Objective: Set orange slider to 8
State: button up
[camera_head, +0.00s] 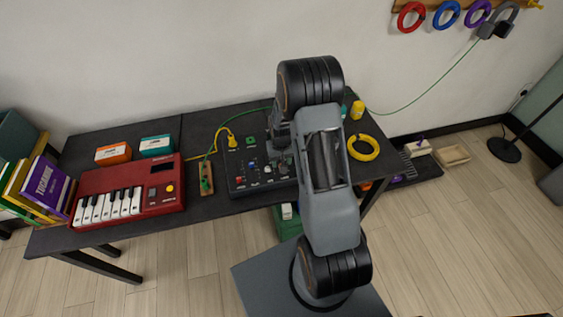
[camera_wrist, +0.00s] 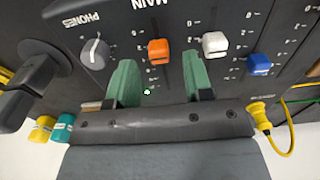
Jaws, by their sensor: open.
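The orange slider (camera_wrist: 160,50) sits on the dark mixer panel (camera_wrist: 110,20) in the wrist view, beside a printed scale whose small numbers I cannot read reliably. My gripper (camera_wrist: 160,68) is open, its two green fingers apart on the left and right of the orange slider's near side. The slider knob appears at or just beyond the fingertips; I cannot tell whether they touch the panel. In the head view the mixer (camera_head: 236,190) stands on the table, partly hidden by my arm, which also hides the fingertips and the orange slider.
A white slider (camera_wrist: 215,43) and a blue slider (camera_wrist: 259,64) lie right of the orange one, a grey knob (camera_wrist: 95,54) to the left. A yellow plug (camera_wrist: 262,115) is at the lower right. A red keyboard (camera_head: 152,165) and yellow cable ring (camera_head: 363,148) flank the mixer.

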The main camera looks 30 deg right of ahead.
jog(key=shift+f, duration=0.9)
jog(key=shift+c, duration=0.2)
grip_shut()
